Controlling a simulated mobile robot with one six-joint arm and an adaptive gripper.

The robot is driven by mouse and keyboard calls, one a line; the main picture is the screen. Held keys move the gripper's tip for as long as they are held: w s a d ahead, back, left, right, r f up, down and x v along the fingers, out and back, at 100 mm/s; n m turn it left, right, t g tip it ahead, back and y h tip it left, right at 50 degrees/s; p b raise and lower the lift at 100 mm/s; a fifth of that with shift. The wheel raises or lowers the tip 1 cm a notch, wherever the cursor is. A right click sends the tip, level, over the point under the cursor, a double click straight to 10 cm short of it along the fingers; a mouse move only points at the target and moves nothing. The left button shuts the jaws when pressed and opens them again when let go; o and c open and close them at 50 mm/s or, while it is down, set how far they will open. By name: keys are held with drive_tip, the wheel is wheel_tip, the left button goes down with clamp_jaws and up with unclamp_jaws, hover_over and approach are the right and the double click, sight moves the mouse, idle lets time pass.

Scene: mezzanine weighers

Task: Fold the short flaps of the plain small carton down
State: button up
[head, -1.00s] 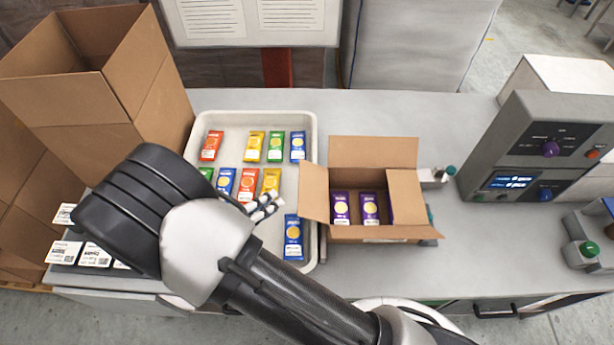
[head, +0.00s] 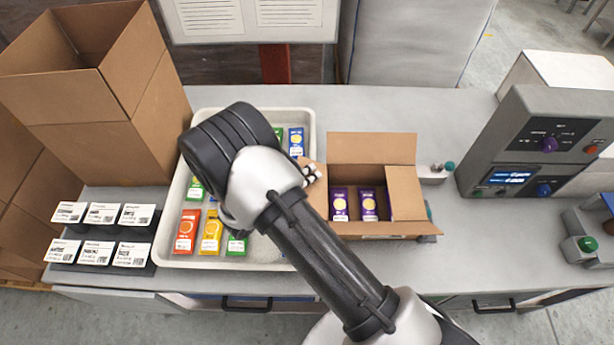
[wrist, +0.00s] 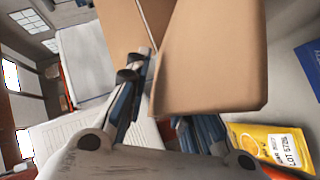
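The plain small carton (head: 372,236) stands open on the bench in the head view, with purple packets (head: 368,204) inside. Its far long flap (head: 372,147) stands up and its near long flap leans outward. The short right flap (head: 405,192) lies over the right part of the opening. The short left flap (head: 318,190) sticks out to the left, partly hidden by my arm. My gripper (head: 312,174) is at that left flap. In the wrist view its fingers (wrist: 162,95) are apart, with a brown cardboard panel (wrist: 210,60) close by; contact is unclear.
A white tray (head: 163,258) of coloured packets lies left of the carton, partly under my arm. A tall open box (head: 90,110) and label stacks (head: 95,253) stand farther left. A grey weigher (head: 540,150) stands at the right.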

drive_tip(key=shift+c, duration=0.3)
clamp_jaws()
idle(0.6)
